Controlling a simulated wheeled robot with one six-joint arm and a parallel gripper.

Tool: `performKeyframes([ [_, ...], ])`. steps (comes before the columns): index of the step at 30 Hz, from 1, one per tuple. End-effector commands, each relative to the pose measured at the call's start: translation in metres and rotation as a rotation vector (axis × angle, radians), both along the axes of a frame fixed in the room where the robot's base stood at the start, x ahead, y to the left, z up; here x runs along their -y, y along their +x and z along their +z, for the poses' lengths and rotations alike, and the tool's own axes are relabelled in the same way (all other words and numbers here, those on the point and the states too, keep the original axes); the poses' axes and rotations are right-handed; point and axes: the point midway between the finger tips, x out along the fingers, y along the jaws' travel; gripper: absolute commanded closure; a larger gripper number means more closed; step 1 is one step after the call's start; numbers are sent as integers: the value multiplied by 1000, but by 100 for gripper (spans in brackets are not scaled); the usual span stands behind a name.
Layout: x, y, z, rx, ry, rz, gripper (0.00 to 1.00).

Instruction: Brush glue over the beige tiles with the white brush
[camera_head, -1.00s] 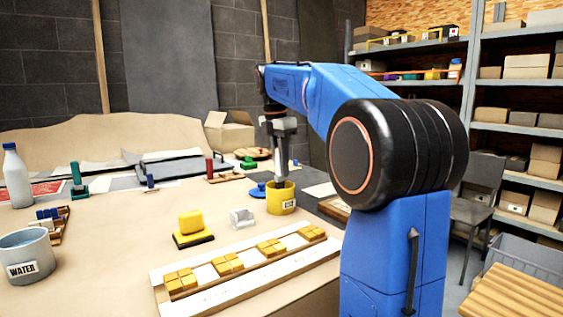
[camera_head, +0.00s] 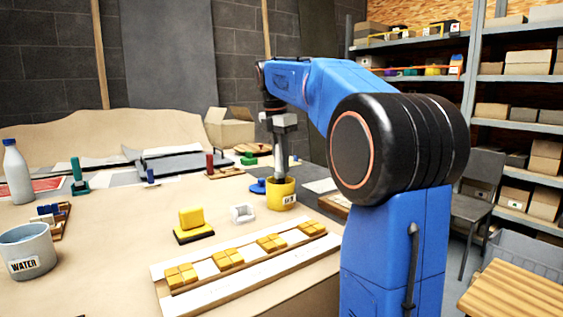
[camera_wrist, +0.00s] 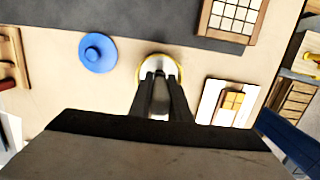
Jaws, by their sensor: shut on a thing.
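My gripper (camera_head: 281,158) points straight down over the yellow pot (camera_head: 281,196). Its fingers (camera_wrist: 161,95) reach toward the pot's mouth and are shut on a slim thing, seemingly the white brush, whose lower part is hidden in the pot. The pot's pale inside and yellow rim (camera_wrist: 143,70) show in the wrist view. A long white panel (camera_head: 205,292) lies at the table's front, with several groups of golden-yellow tiles (camera_head: 181,274) and pale squares between them. I cannot tell which tiles are the beige ones.
A white holder (camera_head: 242,214) and a yellow block on a dark base (camera_head: 192,224) stand between pot and panel. A blue round lid (camera_wrist: 97,53) lies beside the pot. A water bucket (camera_head: 27,252) stands at left. Bare table lies left of the panel.

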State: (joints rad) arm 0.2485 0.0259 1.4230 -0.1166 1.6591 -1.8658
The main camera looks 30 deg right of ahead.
Motion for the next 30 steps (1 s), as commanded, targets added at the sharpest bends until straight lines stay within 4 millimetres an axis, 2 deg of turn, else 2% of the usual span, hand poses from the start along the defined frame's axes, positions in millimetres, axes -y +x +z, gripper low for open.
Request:
performKeyframes([
  [30,0,0,-7,0,0,0,100],
])
